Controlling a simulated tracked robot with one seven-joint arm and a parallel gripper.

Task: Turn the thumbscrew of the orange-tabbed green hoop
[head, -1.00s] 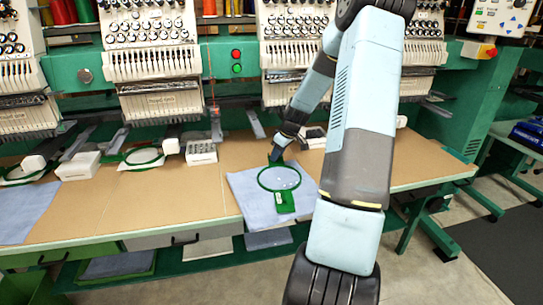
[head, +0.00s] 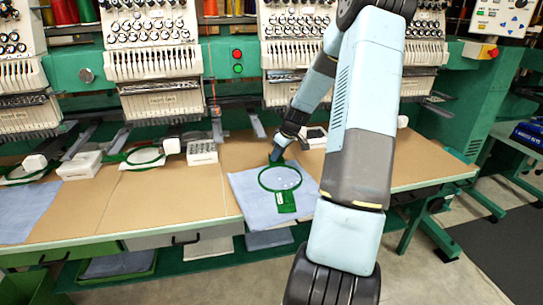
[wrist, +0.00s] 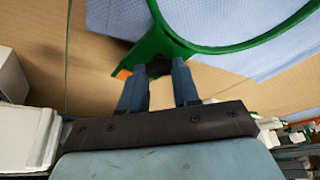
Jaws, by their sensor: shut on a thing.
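The green hoop (head: 280,191) lies on a light blue cloth on the table in the head view. Its rim also curves across the top of the wrist view (wrist: 205,48). A bit of orange tab (wrist: 122,73) shows beside the hoop's green bracket, left of the fingers. A dark thumbscrew (wrist: 159,69) sits at the bracket, between my fingertips. My gripper (wrist: 158,75) is shut on the thumbscrew, with a blue finger on either side. In the head view my gripper (head: 276,155) reaches the hoop's far edge, and its fingertips are too small to make out.
The blue cloth (head: 240,190) lies under the hoop, near the table's front edge. A white box with dark slots (head: 202,152) stands to the left. Another green hoop (head: 145,163) lies farther left. Embroidery machine heads (head: 155,65) line the back. Brown tabletop (head: 190,200) left of the cloth is clear.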

